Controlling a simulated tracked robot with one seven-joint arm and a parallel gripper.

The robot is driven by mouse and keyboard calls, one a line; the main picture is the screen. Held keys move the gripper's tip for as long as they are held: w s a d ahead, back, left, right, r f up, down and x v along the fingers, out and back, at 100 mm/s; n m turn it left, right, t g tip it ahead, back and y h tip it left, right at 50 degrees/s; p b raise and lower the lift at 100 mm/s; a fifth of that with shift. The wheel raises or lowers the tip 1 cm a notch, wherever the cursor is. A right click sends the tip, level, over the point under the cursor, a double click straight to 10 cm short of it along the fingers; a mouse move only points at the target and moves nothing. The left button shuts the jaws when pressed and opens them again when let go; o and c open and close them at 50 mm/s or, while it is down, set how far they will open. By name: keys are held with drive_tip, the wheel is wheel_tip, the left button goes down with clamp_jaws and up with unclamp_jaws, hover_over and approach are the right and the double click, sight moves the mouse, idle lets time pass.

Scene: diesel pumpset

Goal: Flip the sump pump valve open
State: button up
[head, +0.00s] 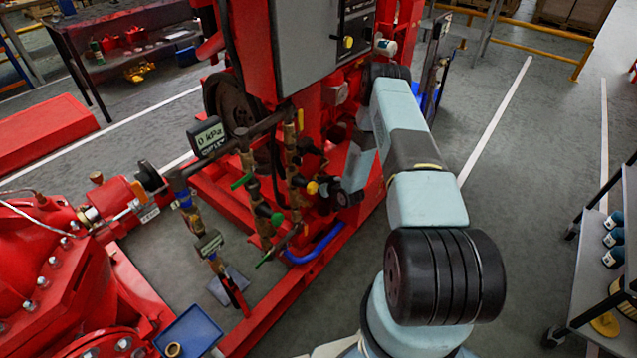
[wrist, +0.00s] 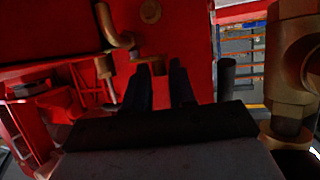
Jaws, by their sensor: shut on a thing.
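My gripper (wrist: 162,72) shows in the wrist view with two dark fingers pointing forward at a red surface. It is shut on a small part, probably a valve handle, mostly hidden between the fingers. In the head view my gripper (head: 332,192) is at the right side of the brass valve pipework (head: 293,180), close to a yellow knob (head: 312,187). Green handles (head: 277,219) sit on the pipework further left. I cannot tell which valve is the sump pump one. A brass fitting (wrist: 149,62) shows by the fingertips in the wrist view.
A large brass fitting (wrist: 295,70) stands close on the right in the wrist view, and a bent brass pipe (wrist: 118,32) is above left. The red pump (head: 40,250) and a blue tray (head: 190,332) are at left. Open grey floor (head: 540,150) lies right.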

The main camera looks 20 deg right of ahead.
clamp_jaws()
drive_tip(key=shift+d, duration=0.15)
drive_tip(key=shift+w+d+r+n+g+y, duration=0.15)
drive_tip(key=shift+d+n+g+y, duration=0.45)
drive_tip(key=shift+n+g+y, duration=0.45)
drive_tip(key=shift+w+d+f+n+g+y, duration=0.15)
drive_tip(key=shift+d+n+g+y, duration=0.55)
drive_tip(key=shift+n+y, duration=0.6)
drive_tip(key=shift+w+d+r+n+g+y, duration=0.15)
drive_tip(key=shift+d+n+g+y, duration=0.4)
drive_tip(key=shift+n+g+y, duration=0.6)
drive_tip(key=shift+n, duration=0.3)
drive_tip(key=o, duration=0.7)
unclamp_jaws()
drive_tip(key=shift+c, duration=0.2)
